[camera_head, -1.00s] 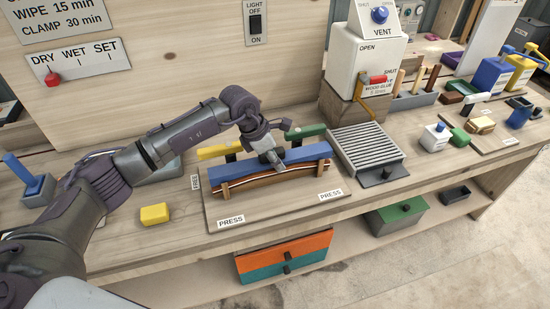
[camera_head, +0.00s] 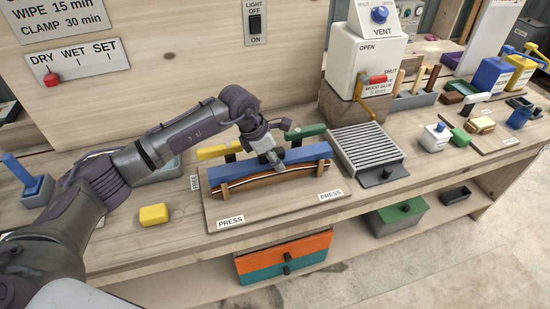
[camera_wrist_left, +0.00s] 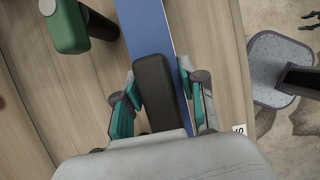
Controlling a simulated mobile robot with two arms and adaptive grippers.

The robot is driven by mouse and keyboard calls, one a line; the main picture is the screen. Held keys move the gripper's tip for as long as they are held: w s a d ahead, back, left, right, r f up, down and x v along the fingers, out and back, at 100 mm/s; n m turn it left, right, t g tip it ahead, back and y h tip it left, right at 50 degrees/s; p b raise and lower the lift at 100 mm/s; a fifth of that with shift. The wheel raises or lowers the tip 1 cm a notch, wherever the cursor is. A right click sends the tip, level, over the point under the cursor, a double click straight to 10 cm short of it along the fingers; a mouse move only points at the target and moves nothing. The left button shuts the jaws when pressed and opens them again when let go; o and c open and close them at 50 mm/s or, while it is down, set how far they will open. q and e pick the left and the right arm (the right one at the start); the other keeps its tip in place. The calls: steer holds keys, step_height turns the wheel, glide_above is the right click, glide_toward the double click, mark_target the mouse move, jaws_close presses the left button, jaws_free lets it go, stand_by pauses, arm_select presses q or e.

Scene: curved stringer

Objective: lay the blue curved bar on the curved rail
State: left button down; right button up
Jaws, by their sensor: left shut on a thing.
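The blue curved bar (camera_head: 308,153) lies lengthwise over the curved rail (camera_head: 285,180), a brown strip with a pale edge on small wooden supports. The bar looks very close to or touching the rail; I cannot tell which along its length. In the left wrist view the blue bar (camera_wrist_left: 146,22) runs under a dark grip block (camera_wrist_left: 156,82). My left gripper (camera_head: 272,164) is above the middle of the bar, and its fingers, also seen in the left wrist view (camera_wrist_left: 160,92), are shut on that grip block. The underside of the bar is hidden. My right gripper is not in view.
The rail's base board (camera_head: 270,208) carries PRESS labels at the front. Yellow (camera_head: 212,152) and green (camera_head: 305,131) clamps stand behind the rail. A slatted grey rack (camera_head: 366,148) is close on the right. A yellow block (camera_head: 153,214) lies at the left.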

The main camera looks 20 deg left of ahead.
arm_select(q)
steer(key=shift+s+f, duration=0.3)
steer(key=shift+f, duration=0.3)
steer(key=c, duration=0.6)
jaws_free()
steer(key=shift+c, duration=0.2)
steer(key=shift+o, duration=0.3)
steer(key=shift+w+a+r, duration=0.1)
steer(key=shift+w, duration=0.2)
steer(key=o, duration=0.6)
steer(key=shift+r, duration=0.15)
steer(key=shift+c, duration=0.2)
steer(key=shift+r+p, duration=2.15)
steer(key=shift+r, duration=1.9)
